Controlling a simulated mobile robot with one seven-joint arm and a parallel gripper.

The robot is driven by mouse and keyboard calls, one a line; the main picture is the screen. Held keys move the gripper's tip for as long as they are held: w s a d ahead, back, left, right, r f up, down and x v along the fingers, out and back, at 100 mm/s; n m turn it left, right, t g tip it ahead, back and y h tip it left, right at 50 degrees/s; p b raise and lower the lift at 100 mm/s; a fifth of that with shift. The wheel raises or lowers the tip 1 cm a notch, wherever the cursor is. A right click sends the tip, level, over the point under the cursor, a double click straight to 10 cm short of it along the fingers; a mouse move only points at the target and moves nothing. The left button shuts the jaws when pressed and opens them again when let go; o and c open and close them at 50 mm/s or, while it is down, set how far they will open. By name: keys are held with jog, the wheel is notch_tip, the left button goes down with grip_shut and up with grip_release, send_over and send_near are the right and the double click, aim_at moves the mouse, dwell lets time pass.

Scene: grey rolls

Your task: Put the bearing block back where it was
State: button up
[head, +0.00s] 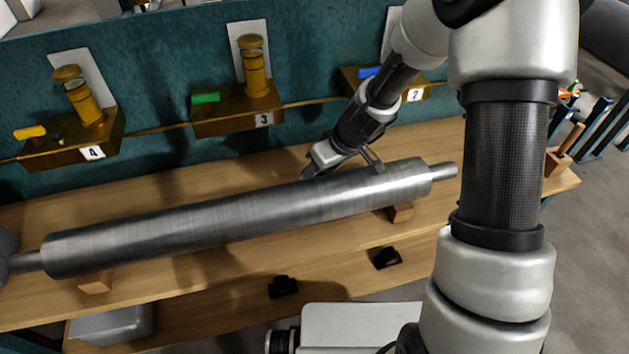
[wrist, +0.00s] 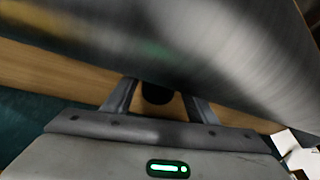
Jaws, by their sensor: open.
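My gripper (head: 312,170) is behind the long grey roll (head: 240,215), low over the wooden bench, with its fingertips partly hidden by the roll. In the wrist view my gripper (wrist: 158,92) is open, with one finger on each side of a small dark rounded thing (wrist: 156,94). I cannot tell whether this is the bearing block or whether the fingers touch it. Two small black blocks, one in the middle (head: 283,287) and one further right (head: 387,258), sit on the lower wooden ledge in front of the roll. I cannot tell which thing is the bearing block.
The roll rests on wooden supports at the right (head: 401,212) and left (head: 95,282) and fills much of the wrist view. Numbered brown units, 4 (head: 75,140), 3 (head: 237,108) and 2 (head: 415,92), line the teal wall. A grey bin (head: 112,325) stands low at front left.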

jog(key=shift+r, duration=0.1)
grip_shut()
